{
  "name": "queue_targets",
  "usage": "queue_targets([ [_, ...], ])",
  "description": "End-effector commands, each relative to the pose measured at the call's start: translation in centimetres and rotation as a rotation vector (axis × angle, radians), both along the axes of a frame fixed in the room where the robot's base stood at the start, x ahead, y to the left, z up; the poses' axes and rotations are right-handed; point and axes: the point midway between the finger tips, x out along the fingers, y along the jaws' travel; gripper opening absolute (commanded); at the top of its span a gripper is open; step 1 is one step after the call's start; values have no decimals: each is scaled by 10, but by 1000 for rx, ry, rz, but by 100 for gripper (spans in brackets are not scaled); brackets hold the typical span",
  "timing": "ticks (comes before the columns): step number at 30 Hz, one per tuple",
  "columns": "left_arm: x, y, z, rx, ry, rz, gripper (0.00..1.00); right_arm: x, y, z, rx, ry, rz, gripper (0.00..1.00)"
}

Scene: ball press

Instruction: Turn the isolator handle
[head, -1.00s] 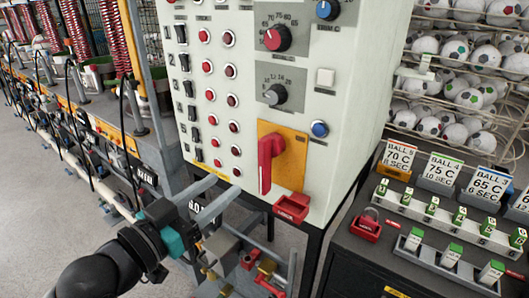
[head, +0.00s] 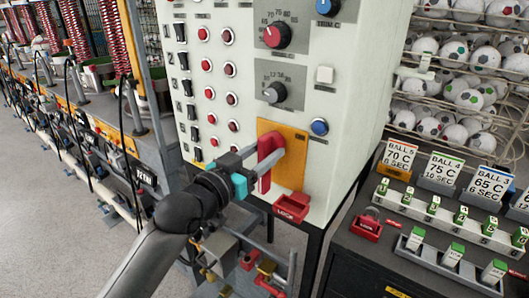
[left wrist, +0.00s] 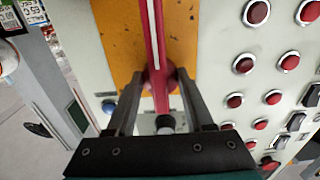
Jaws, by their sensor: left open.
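The isolator handle (head: 265,180) is a red lever on an orange-yellow plate (head: 292,165) low on the pale control panel. It stands upright, with its lower part partly behind my gripper in the head view. My left gripper (head: 262,160) is at the handle, its fingers pointing at the panel. In the left wrist view the red handle (left wrist: 159,60) runs between the two open fingers (left wrist: 155,100). I cannot tell whether either finger touches it. My right gripper is not in view.
A red lock tray (head: 291,209) sticks out just below the plate. Knobs (head: 277,35), switches and several red buttons (head: 207,93) cover the panel. A dark bench with green-topped pieces (head: 460,217) and ball cards stands at the right. Racks of balls (head: 460,100) are behind it.

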Motion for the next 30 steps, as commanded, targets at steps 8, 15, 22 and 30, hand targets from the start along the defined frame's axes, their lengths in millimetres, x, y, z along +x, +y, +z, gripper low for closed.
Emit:
queue_targets([
  [8,3,-2,1,0,-1,0,52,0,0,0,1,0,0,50],
  [15,2,-2,0,-1,-1,0,33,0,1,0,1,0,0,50],
  [22,2,-2,0,-1,-1,0,8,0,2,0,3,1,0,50],
  [30,2,-2,0,0,0,0,0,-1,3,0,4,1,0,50],
])
